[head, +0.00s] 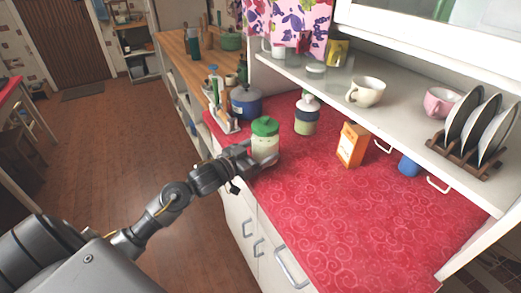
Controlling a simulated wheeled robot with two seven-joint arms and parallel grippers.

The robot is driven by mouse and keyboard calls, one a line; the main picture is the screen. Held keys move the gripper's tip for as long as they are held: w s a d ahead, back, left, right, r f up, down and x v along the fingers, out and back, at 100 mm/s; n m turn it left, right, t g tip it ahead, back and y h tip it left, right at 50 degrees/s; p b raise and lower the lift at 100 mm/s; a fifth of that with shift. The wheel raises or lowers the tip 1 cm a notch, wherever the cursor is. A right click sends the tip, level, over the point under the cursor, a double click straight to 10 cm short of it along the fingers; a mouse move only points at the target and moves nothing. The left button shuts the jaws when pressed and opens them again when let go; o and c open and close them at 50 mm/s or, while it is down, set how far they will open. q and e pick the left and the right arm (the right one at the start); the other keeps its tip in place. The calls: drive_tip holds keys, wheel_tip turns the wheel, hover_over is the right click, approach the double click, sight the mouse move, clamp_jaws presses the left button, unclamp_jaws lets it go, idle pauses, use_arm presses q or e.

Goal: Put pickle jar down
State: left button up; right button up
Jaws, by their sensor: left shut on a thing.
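The pickle jar (265,145) has a green lid and a pale, clear body. It is upright at the left edge of the red oilcloth counter (340,225). My left gripper (262,158) is shut on the lower part of the jar, and its fingers hide part of the base. I cannot tell whether the jar's base touches the counter. My right gripper does not show.
Behind the jar are a blue pot (246,102) and a jar with a pale green band (307,115). An orange box (351,145) and a blue cup (409,165) stand further right. A shelf (400,120) overhangs the back. The front right counter is clear.

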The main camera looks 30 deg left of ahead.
use_arm(q)
drive_tip(key=shift+f, duration=0.1)
idle(0.3)
drive_tip(key=o, duration=1.7)
drive_tip(key=shift+d, duration=0.1)
drive_tip(key=b+v, duration=0.2)
drive_tip(key=v, duration=1)
